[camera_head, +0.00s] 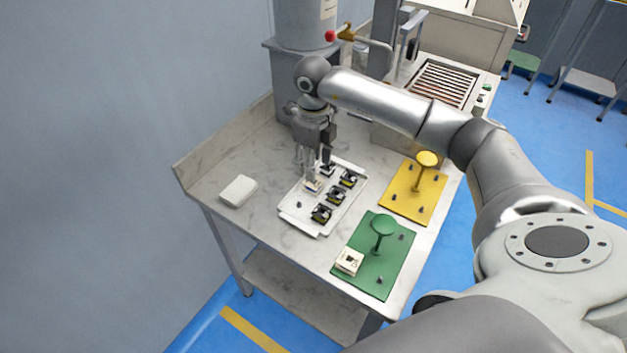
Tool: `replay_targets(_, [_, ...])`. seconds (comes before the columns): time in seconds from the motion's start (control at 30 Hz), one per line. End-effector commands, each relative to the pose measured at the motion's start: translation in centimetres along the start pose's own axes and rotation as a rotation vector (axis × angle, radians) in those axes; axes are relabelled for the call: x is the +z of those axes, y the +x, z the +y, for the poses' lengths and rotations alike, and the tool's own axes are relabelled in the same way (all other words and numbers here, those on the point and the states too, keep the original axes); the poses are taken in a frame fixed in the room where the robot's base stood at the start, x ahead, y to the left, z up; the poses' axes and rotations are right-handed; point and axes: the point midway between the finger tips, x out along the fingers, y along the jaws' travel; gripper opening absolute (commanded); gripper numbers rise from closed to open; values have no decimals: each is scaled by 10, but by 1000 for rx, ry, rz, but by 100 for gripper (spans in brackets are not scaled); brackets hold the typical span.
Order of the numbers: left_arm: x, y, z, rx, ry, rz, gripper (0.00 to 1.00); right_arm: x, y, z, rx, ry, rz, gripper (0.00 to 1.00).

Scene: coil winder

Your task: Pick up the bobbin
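A white tray (294,219) on the table holds several small dark parts with yellowish bands, such as the one at its front (321,214). A small pale bobbin-like part (313,186) sits near the tray's left edge. My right gripper (311,178) points down over that part, its fingertips close to or around it. The view is too small to tell whether the fingers touch it or are closed. A dark part (327,169) stands just right of the fingers. My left gripper is not in view.
A green plate (367,277) with a knobbed post carries a cream block (349,262). A yellow plate (405,203) with a post lies behind it. A white block (238,191) lies left of the tray.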

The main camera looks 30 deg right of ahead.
Motion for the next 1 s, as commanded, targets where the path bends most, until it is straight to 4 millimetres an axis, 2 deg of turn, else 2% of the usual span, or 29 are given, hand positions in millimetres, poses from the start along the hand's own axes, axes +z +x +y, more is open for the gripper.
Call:
replay_targets(0.07, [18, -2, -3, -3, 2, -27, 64, 0, 8, 0, 0, 0, 1, 50])
replay_targets(0.17, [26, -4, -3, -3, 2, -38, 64, 0, 14, 1, 0, 0, 0, 50])
replay_targets(0.27, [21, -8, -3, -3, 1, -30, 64, -2, 25, 3, 2, 0, 2, 50])
replay_targets(0.4, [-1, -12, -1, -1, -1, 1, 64, -3, 47, 4, 2, 0, 3, 50])
replay_targets(0.53, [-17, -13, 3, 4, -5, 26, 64, -2, 60, 4, 2, -1, 0, 50])
replay_targets(0.8, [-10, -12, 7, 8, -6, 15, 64, -2, 63, 4, 1, -1, -2, 50])
replay_targets(1.0, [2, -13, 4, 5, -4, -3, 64, -2, 63, 4, 1, -1, -2, 24])
